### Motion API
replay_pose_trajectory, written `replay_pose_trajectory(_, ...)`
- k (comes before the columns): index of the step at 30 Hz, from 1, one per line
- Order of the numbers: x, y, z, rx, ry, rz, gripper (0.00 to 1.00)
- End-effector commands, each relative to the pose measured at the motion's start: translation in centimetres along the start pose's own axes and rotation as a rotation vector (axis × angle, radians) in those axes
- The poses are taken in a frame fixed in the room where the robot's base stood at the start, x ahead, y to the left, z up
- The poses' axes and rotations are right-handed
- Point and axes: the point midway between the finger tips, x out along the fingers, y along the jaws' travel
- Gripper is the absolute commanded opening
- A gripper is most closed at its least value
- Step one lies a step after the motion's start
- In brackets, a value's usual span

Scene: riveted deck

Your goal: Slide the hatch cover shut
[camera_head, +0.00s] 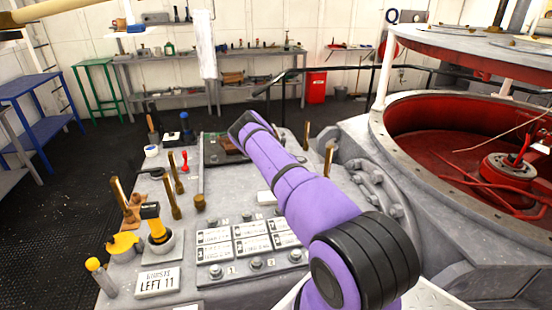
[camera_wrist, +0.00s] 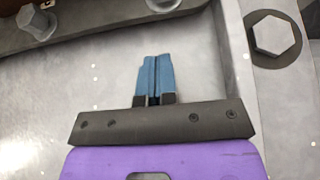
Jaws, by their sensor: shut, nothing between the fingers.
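My gripper (camera_wrist: 154,62) is shut and empty in the wrist view, its blue fingers together over a bare grey metal surface (camera_wrist: 100,75). In the head view my purple arm reaches over the grey console and hides the gripper. A shallow framed recess (camera_head: 222,147) with green and brown contents shows just left of the arm's far end, partly covered by it. A flat grey panel (camera_head: 232,180) lies in front of this recess. It may be the hatch cover, but I cannot tell for sure.
Brass levers (camera_head: 173,200), a yellow-topped lever (camera_head: 152,222) and a row of label plates (camera_head: 248,238) crowd the console. A large round red-lined well (camera_head: 440,125) stands at right. In the wrist view, a hex bolt (camera_wrist: 273,36) and a dark rail (camera_wrist: 110,22) border the surface.

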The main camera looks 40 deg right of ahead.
Motion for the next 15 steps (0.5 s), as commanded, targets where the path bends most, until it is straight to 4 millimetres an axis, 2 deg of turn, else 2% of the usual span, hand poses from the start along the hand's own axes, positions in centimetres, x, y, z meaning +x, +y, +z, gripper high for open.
replay_pose_trajectory(3, 1.6, -0.1, 0.0, 0.002, -0.001, 0.0, 0.0)
replay_pose_trajectory(6, 2.7, -0.1, 0.7, 0.003, -0.002, 0.0, 0.0)
replay_pose_trajectory(15, 4.6, 0.0, 1.8, 0.002, -0.001, 0.0, 0.0)
